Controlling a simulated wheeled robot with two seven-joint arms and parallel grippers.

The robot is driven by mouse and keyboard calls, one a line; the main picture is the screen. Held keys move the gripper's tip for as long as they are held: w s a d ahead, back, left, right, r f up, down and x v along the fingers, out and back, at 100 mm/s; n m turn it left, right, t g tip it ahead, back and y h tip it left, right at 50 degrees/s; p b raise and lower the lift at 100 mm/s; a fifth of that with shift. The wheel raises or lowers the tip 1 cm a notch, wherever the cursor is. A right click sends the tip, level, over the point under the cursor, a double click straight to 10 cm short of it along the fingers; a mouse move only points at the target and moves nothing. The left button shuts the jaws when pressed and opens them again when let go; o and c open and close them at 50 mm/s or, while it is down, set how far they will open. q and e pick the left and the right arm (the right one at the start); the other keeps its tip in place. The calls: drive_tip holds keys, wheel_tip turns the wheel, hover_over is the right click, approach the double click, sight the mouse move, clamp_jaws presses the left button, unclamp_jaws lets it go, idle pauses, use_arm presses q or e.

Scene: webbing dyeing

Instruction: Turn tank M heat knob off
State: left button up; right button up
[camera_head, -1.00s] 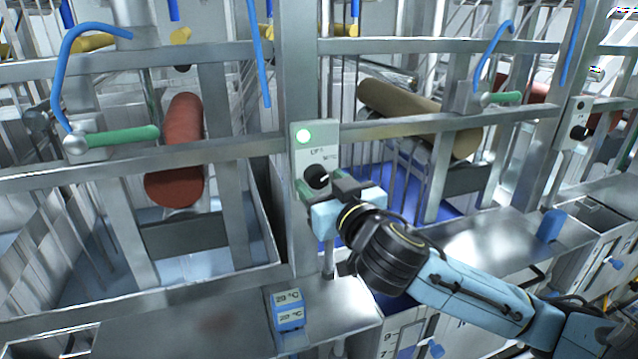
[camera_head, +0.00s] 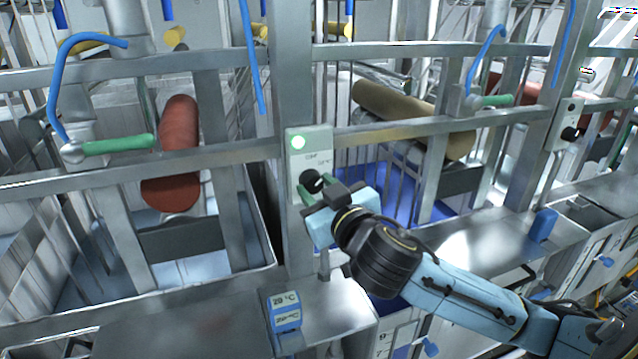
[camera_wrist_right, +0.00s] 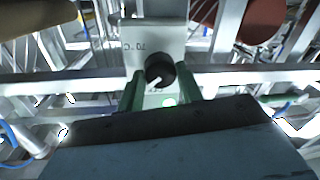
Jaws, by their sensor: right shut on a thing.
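The heat knob (camera_head: 311,180) is a black round dial on a pale control box (camera_head: 297,150) fixed to the upright steel post. My left gripper is out of view.
Steel rails and posts frame the box. A red roll (camera_head: 178,150) hangs at left and a tan roll (camera_head: 405,115) at right. A blue temperature display (camera_head: 285,312) stands on the ledge below. A second knob (camera_head: 569,134) is at far right.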

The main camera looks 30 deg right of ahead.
drive_tip(key=n+p, duration=0.1)
drive_tip(key=n, duration=0.1)
drive_tip(key=n+p, duration=0.4)
drive_tip(key=shift+r+g, duration=0.25)
drive_tip(key=shift+g, duration=0.05)
drive_tip(key=shift+n+h+p, duration=0.3)
drive_tip(key=shift+n+p, duration=0.35)
drive_tip(key=shift+n, duration=0.05)
drive_tip(key=shift+f+n+p, duration=0.1)
drive_tip(key=shift+n+p, duration=0.25)
drive_tip(key=shift+n, duration=0.55)
drive_tip(key=o, duration=1)
